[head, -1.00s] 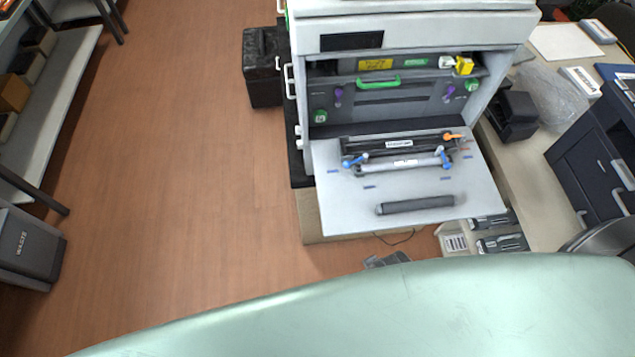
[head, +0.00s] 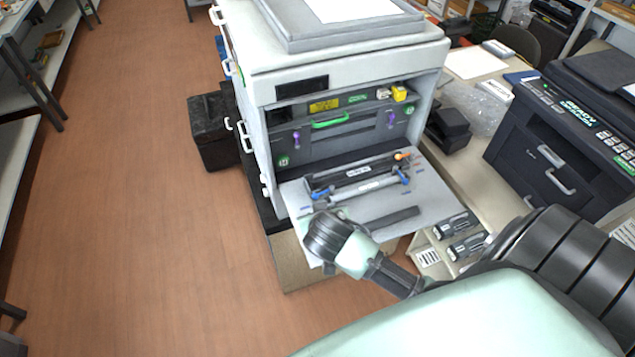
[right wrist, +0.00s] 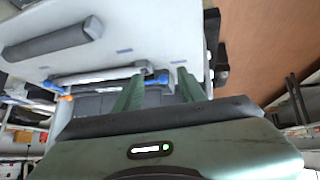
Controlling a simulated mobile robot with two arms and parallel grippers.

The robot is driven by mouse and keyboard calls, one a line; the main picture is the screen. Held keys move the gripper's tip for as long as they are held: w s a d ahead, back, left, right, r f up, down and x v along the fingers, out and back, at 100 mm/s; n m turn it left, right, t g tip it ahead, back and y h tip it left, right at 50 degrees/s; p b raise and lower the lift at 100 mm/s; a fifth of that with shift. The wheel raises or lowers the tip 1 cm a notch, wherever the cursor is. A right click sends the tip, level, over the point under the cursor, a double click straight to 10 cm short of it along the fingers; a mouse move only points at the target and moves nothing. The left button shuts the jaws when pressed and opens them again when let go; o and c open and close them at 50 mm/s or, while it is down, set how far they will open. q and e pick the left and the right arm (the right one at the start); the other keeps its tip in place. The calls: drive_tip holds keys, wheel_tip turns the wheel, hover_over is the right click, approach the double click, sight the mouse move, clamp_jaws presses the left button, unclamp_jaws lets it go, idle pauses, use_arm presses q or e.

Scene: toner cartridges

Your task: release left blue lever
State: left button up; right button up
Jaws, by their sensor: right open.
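The left blue lever (head: 321,193) is at the left end of the grey roller cartridge (head: 365,188) on the printer's fold-down door (head: 435,200). In the right wrist view the lever (right wrist: 158,78) shows near and between the tips of my open right gripper (right wrist: 160,72), with no grip on it visible. A second blue lever (head: 404,177) is at the cartridge's right end. In the head view my right wrist is just in front of the door's left part, and its fingers are hidden. My left gripper is out of both current views.
An orange lever (head: 402,156) is on the black unit behind the roller. A dark grey cylinder (head: 390,219) lies near the door's front edge. The printer's open bay (head: 345,135) with purple levers stands behind. The floor (head: 150,220) to the left is clear.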

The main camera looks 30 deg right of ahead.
drive_tip(key=shift+m+h, duration=0.3)
drive_tip(key=shift+m, duration=0.1)
drive_tip(key=w+d+f, duration=0.1)
drive_tip(key=w, duration=0.1)
drive_tip(key=w+d+f+p, duration=0.1)
drive_tip(key=w+d+f, duration=0.1)
drive_tip(key=w, duration=0.1)
drive_tip(key=shift+w+d+p, duration=0.1)
drive_tip(key=shift+w+p, duration=0.2)
drive_tip(key=shift+w, duration=0.05)
drive_tip(key=shift+w+d+f, duration=0.2)
drive_tip(key=shift+w+f, duration=0.2)
drive_tip(key=shift+f, duration=0.1)
clamp_jaws()
drive_tip(key=shift+s+t, duration=0.1)
drive_tip(key=shift+t, duration=0.2)
